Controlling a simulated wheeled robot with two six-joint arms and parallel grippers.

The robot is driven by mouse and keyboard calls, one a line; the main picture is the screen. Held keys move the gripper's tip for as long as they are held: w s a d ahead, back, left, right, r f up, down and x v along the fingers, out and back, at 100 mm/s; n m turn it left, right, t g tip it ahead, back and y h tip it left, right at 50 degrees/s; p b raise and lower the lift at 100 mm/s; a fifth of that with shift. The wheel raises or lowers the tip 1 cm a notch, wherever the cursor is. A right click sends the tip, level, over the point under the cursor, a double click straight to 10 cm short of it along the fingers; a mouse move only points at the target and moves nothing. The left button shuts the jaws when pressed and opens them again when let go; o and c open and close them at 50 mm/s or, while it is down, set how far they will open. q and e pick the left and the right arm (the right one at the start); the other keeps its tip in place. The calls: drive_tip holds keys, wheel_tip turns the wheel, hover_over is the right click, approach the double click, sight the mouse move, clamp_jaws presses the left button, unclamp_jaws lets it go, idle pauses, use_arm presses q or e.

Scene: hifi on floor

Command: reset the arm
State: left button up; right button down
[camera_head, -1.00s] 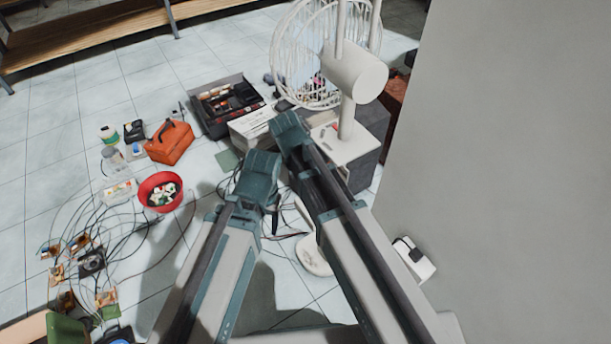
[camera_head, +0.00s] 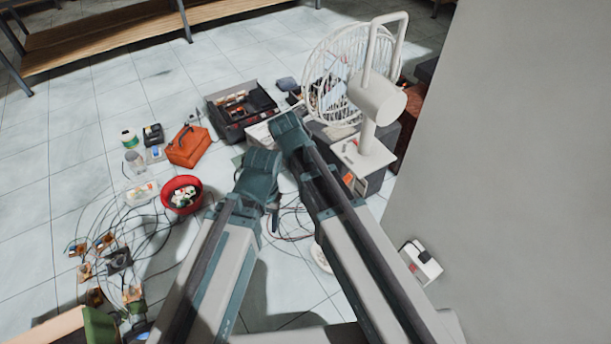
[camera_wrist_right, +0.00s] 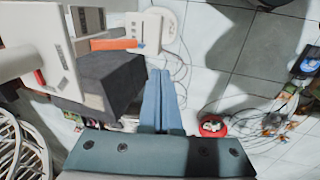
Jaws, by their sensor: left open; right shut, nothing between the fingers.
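My two arms reach up from the bottom of the head view, side by side, and end close together near the middle. My left gripper (camera_head: 274,214) shows only as a small dark part below the end of the left arm; it is open, and nothing is seen in it. My right gripper (camera_wrist_right: 159,78) shows in the right wrist view with its two blue-grey fingers together and nothing between them. In the head view the right gripper is hidden behind its arm. Both grippers are above the floor, apart from the objects there.
A white fan (camera_head: 377,98) and dark boxes stand beyond my arms. A grey wall (camera_head: 525,150) closes the right side. A black toolbox (camera_head: 240,112), an orange case (camera_head: 188,147), a red bowl (camera_head: 181,195) and cables lie on the left. The far-left tiles are clear.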

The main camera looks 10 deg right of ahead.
use_arm(q)
drive_tip(key=shift+s+a+r, duration=0.1)
drive_tip(key=shift+a+r, duration=0.2)
drive_tip(key=shift+r, duration=0.1)
use_arm(e)
drive_tip(key=shift+s+a+r, duration=0.15)
drive_tip(key=shift+a+r, duration=0.15)
drive_tip(key=shift+r, duration=0.1)
use_arm(q)
wheel_tip(320, 180, up, 8)
drive_tip(key=p, duration=0.8)
drive_tip(key=shift+f, duration=0.15)
use_arm(e)
drive_tip(key=s+r+m+g+y, duration=0.1)
drive_tip(key=s+r, duration=0.6)
drive_tip(key=s, duration=0.5)
drive_tip(key=shift+s, duration=0.4)
drive_tip(key=shift+a, duration=0.1)
use_arm(q)
drive_tip(key=shift+c, duration=0.2)
